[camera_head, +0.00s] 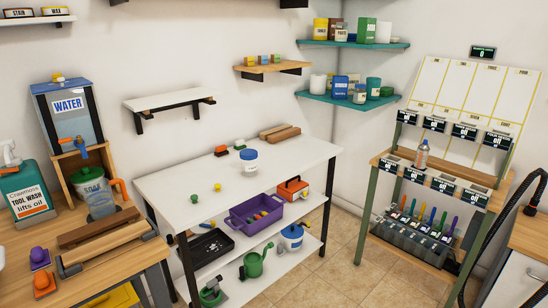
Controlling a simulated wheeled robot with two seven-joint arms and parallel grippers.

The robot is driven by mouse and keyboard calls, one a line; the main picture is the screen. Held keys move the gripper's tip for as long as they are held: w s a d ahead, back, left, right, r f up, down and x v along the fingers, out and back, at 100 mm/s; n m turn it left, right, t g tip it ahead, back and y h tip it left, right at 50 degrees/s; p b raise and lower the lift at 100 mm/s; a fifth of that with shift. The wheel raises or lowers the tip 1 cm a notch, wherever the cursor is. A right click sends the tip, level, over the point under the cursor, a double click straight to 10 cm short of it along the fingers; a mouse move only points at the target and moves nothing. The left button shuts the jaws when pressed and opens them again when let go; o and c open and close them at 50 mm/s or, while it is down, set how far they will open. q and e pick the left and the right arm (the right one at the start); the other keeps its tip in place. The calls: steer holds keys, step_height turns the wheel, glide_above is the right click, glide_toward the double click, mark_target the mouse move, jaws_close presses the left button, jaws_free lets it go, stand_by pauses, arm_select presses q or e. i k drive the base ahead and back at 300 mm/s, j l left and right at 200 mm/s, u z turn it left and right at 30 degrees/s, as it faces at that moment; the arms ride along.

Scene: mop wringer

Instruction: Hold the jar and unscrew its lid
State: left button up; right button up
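A small white jar with a blue lid (250,160) stands upright on the white table (180,178), near the middle of its top. The lid sits on the jar. Neither of my grippers shows in this view, and nothing touches the jar.
Several small blocks and a wooden bar (279,132) lie behind the jar. Small green and yellow pieces lie in front. A purple crate (240,222) and a green watering can (252,266) are on lower shelves. A wooden bench with a water tank (70,120) stands left; a rack (430,168) right.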

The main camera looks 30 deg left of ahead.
mark_target(249, 169)
steer(key=i+u, duration=0.3)
steer(key=i+l+u, duration=0.35)
steer(key=i, duration=0.15)
steer(key=i+l+u, duration=0.6)
steer(key=u, duration=0.15)
steer(key=i+l+u, duration=0.6)
steer(key=l+u, duration=0.3)
steer(key=i+l+u, duration=0.15)
steer(key=l, duration=0.35)
steer(key=k, duration=0.05)
